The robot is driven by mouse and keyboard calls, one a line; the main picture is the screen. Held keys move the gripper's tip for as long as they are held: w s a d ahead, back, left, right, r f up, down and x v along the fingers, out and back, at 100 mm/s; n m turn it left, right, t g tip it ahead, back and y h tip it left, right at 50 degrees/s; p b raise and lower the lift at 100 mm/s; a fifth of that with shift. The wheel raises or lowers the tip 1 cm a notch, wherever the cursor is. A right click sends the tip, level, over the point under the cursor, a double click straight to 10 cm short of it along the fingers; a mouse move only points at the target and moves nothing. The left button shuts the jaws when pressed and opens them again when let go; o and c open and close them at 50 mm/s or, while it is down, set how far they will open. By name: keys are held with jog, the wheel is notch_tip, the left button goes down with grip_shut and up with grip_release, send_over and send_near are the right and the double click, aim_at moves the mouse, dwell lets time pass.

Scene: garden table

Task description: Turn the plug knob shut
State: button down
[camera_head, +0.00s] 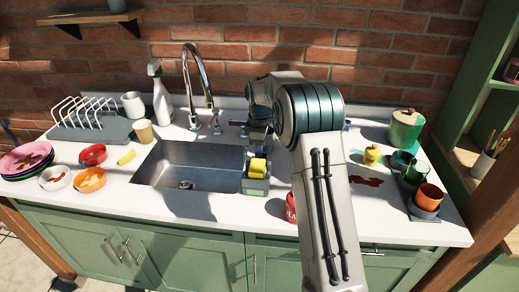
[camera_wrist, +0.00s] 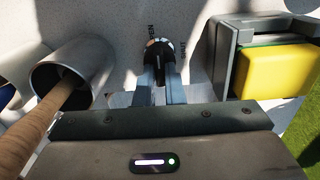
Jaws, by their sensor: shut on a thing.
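The plug knob (camera_wrist: 158,47) is a small dark round knob with a pale part, set in the white counter. It shows in the wrist view between printed words that read OPEN on its left and SHUT on its right. My gripper (camera_wrist: 160,78) is shut on the knob, with a grey finger on each side of it. I cannot tell for certain which word the knob points to. In the head view my gripper (camera_head: 258,138) is over the counter at the right rear of the sink (camera_head: 190,163), and my arm hides the knob.
A grey holder (camera_wrist: 235,60) with a yellow sponge (camera_wrist: 280,72) stands right of the knob. A grey cup (camera_wrist: 78,72) with a wooden handle (camera_wrist: 45,110) in it is close on the left. The tap (camera_head: 190,80) and spray bottle (camera_head: 160,95) stand behind the sink.

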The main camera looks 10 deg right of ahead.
jog(key=m, duration=0.4)
jog(key=shift+w+m, duration=0.1)
jog(key=shift+m, duration=0.2)
jog(key=m, duration=0.3)
jog(key=shift+d+m+p, duration=0.1)
jog(key=shift+m+p, duration=0.2)
jog(key=shift+p, duration=0.05)
jog(key=m, duration=0.4)
jog(key=shift+w, duration=0.1)
jog(key=shift+d+m, duration=0.15)
jog(key=shift+m, duration=1.85)
jog(key=c, duration=1.5)
grip_release()
